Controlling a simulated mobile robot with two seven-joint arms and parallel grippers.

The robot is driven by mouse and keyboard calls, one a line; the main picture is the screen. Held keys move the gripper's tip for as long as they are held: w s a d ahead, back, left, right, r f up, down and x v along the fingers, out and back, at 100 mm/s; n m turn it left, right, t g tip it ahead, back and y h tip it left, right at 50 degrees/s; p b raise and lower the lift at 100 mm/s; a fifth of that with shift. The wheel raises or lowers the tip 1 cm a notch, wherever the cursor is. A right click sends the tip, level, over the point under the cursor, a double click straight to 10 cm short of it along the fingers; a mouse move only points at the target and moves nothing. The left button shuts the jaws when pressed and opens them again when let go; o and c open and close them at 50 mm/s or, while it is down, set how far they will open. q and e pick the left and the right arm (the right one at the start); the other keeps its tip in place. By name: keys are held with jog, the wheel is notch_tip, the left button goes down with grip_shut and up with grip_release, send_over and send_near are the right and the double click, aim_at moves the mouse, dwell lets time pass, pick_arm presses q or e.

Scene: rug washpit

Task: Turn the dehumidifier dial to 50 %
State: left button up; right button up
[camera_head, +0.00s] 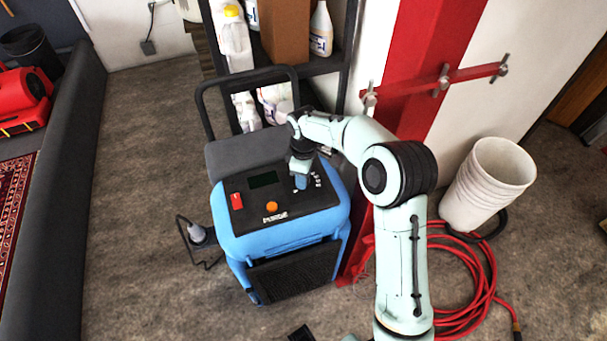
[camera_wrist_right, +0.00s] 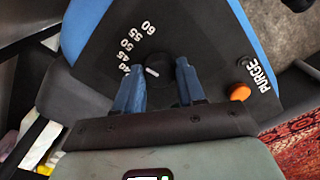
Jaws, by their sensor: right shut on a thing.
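The blue dehumidifier (camera_head: 285,235) stands on the floor with its dark sloped control panel facing up. My right gripper (camera_head: 301,181) is over the panel's right part and covers most of the dial in the head view. In the right wrist view the black round dial (camera_wrist_right: 181,70) sits between the two blue fingers of my right gripper (camera_wrist_right: 163,82), which is shut on it. The dial's white pointer mark (camera_wrist_right: 152,72) points left, towards the low end of the printed scale (camera_wrist_right: 130,45), near 40. The 50 lies further up the scale.
The panel also carries a red switch (camera_head: 236,201), a dark display (camera_head: 263,180) and an orange purge button (camera_head: 271,206). Behind are a black handle and a shelf with bottles (camera_head: 321,30). White buckets (camera_head: 488,185) and a red hose (camera_head: 470,290) lie to the right.

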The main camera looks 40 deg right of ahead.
jog(key=o, duration=1.1)
jog(key=shift+c, duration=0.2)
notch_tip(320, 180, up, 14)
jog(key=p, duration=0.1)
jog(key=shift+f+p, duration=0.25)
jog(key=shift+p, duration=0.1)
